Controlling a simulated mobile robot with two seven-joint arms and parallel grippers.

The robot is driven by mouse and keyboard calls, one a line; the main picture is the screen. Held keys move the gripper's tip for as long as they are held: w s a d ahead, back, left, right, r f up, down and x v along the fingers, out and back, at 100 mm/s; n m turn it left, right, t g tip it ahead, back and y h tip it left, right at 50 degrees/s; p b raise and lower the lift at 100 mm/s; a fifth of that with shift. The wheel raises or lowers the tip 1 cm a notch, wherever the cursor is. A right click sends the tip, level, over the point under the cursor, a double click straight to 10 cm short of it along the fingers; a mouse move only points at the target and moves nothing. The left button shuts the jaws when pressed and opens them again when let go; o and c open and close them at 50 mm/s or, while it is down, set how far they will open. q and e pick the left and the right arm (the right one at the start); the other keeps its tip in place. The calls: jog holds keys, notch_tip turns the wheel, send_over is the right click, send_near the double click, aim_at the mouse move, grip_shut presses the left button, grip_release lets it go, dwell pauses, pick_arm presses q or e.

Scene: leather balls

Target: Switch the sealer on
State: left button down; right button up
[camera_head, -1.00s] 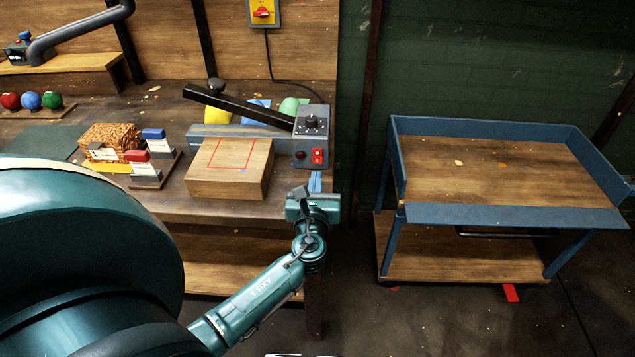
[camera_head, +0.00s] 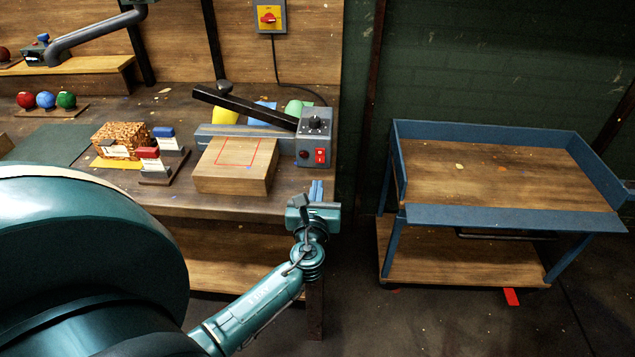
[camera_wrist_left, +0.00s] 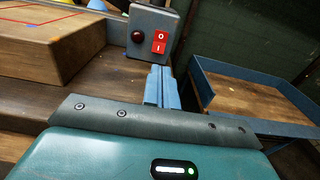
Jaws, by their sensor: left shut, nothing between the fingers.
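The sealer (camera_head: 245,130) stands on the bench, with its long black arm (camera_head: 245,108) raised at a slant. Its grey control box (camera_head: 315,127) is at the right end, with a black knob on top. The box's front carries a red switch (camera_head: 320,156) and a dark red lamp (camera_head: 304,154). The switch, marked O and I, also shows in the left wrist view (camera_wrist_left: 159,42). My left gripper (camera_head: 316,186) is shut and empty, at the bench's front edge just below the control box, apart from the switch. Its blue fingers (camera_wrist_left: 160,88) point toward the box. My right gripper is not in view.
A wooden block (camera_head: 235,178) with a red outline sits in front of the sealer. Small stamps (camera_head: 160,155) and a brown patterned block (camera_head: 120,138) lie further left. A yellow wall box with a red knob (camera_head: 268,17) hangs above. A blue-edged cart (camera_head: 490,170) stands right, beyond a gap.

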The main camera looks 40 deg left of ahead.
pick_arm(q)
jog(key=shift+g+h, duration=0.3)
jog(key=shift+g, duration=0.2)
jog(key=v, duration=0.5)
jog(key=shift+s+a+r+p, duration=0.1)
jog(key=shift+s+r+p, duration=0.1)
jog(key=shift+r+p, duration=0.1)
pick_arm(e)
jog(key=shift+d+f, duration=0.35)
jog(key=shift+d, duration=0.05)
pick_arm(q)
send_near(320, 161)
jog(key=x, duration=0.5)
jog(key=shift+w+a+f, duration=0.1)
jog(key=shift+w+a, duration=0.1)
jog(key=shift+a, duration=0.05)
jog(key=shift+w+a, duration=0.3)
jog(key=shift+w, duration=0.15)
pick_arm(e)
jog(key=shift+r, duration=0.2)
